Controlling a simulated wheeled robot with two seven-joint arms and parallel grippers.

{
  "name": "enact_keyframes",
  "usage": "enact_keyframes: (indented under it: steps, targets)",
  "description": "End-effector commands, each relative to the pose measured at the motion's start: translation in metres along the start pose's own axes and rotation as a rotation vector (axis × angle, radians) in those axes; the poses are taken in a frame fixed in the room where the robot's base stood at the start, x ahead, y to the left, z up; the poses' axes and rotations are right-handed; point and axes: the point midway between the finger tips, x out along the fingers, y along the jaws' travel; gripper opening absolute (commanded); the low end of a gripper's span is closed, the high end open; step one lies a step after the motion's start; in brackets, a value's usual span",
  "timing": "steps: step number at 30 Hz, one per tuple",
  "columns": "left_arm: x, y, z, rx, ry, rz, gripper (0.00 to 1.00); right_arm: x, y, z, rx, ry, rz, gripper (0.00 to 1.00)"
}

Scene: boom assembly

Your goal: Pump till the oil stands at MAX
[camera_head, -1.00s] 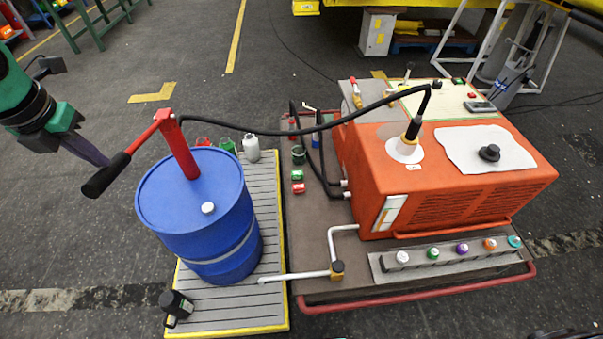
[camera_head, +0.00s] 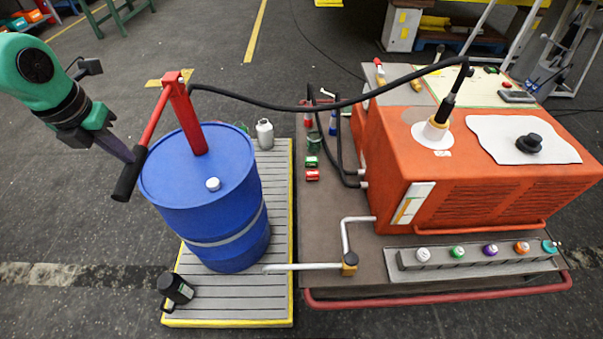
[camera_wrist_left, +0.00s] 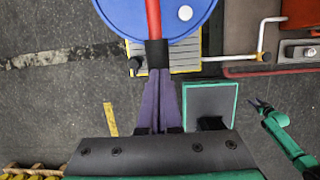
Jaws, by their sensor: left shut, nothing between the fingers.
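The blue drum (camera_head: 200,195) stands upright with a red pump (camera_head: 184,115) on its top. The pump's red lever slopes down to the left and ends in a black grip (camera_head: 130,175). My left gripper (camera_head: 130,155) is shut with nothing between its fingers; its tips are at the black grip, which also shows in the left wrist view (camera_wrist_left: 157,54). A black hose (camera_head: 300,107) runs from the pump to a filler neck (camera_head: 438,125) on the orange unit (camera_head: 470,190). A pale gauge strip (camera_head: 413,203) is on its front; the oil level is too small to read. My right gripper (camera_wrist_left: 259,104) shows small in the left wrist view.
The drum stands on a slatted platform (camera_head: 277,240) with yellow edges. A white pipe (camera_head: 305,266) crosses to the unit's base. The floor left of the drum is clear.

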Motion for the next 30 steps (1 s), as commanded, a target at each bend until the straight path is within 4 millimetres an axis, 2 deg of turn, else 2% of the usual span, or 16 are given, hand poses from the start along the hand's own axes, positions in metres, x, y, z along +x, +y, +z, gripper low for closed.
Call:
enact_keyframes:
  steps: [1,2,5,24,27,30]
  targets:
    - [0.013,0.000,-0.004,0.000,0.004,0.000,0.00,0.011,0.000,0.001,0.000,0.000,0.000,0.50]
    - [0.016,0.000,-0.005,0.000,0.004,0.000,0.00,0.014,0.000,0.001,0.000,0.000,0.000,0.50]
    - [0.006,0.000,-0.002,0.000,0.003,0.000,0.00,0.005,0.000,0.001,0.000,0.000,0.000,0.50]
    - [-0.152,0.001,0.040,0.000,0.001,0.001,0.00,-0.116,0.002,-0.011,0.000,0.000,0.000,0.50]
    - [-0.173,0.001,0.044,0.000,0.002,0.001,0.00,-0.132,0.002,-0.012,-0.001,0.000,0.000,0.50]
    - [-0.178,0.001,0.046,0.000,0.003,0.001,0.00,-0.135,0.003,-0.012,0.000,0.000,0.000,0.50]
